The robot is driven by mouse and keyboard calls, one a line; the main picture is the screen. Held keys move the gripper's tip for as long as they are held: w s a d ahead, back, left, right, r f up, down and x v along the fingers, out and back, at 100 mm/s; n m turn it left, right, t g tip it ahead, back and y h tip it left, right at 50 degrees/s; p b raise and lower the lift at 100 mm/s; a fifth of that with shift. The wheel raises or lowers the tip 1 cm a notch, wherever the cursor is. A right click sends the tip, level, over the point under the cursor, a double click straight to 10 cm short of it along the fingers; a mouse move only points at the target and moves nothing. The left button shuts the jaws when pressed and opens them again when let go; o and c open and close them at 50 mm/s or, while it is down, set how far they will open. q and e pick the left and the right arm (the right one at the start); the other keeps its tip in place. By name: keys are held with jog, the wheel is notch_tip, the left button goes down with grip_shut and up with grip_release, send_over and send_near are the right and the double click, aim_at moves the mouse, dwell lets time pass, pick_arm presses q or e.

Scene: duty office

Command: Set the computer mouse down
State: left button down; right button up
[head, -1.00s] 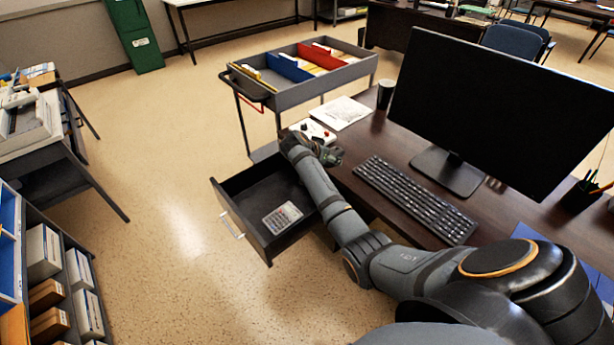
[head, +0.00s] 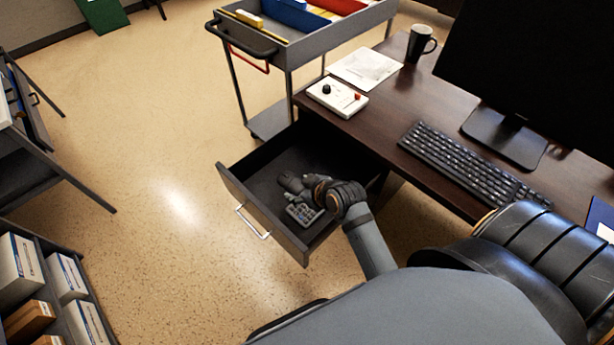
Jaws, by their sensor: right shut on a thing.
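My right gripper (head: 293,184) is inside the open desk drawer (head: 232,187), low over its floor. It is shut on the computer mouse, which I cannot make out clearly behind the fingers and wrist. The fingers point to the left, just behind a calculator (head: 301,213) that lies in the drawer near its front. I cannot tell whether the mouse touches the drawer floor. My left gripper is out of view.
The desk bears a keyboard (head: 465,163), a monitor (head: 540,60), a black mug (head: 420,43), papers (head: 364,68) and a white box with knobs (head: 337,97). A grey cart (head: 333,38) stands behind the drawer. The drawer's back left floor looks clear.

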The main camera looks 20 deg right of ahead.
aim_at(293, 174)
jog(key=w+f, duration=0.1)
jog(key=w, duration=0.1)
jog(key=w+f, duration=0.1)
jog(key=w, duration=0.2)
jog(key=w+d+f+b, duration=0.1)
jog(key=w, duration=0.1)
jog(key=shift+w+f, duration=0.25)
jog(key=shift+w, duration=0.1)
jog(key=x, duration=0.2)
jog(key=d+b+x, duration=0.1)
jog(key=x, duration=0.4)
jog(key=shift+w+d+f, duration=0.15)
jog(key=shift+d+f, duration=0.2)
jog(key=shift+f, duration=0.1)
jog(key=shift+w+f+b, duration=0.2)
jog(key=shift+f+b, duration=0.5)
jog(key=shift+f, duration=1.1)
jog(key=o, duration=1.2)
jog(key=shift+s+d+r, duration=0.1)
jog(key=shift+s+r, duration=0.15)
jog(key=shift+r, duration=0.1)
jog(key=p+v, duration=0.2)
jog(key=v, duration=0.9)
jog(key=shift+r+p, duration=0.15)
jog(key=shift+p, duration=0.25)
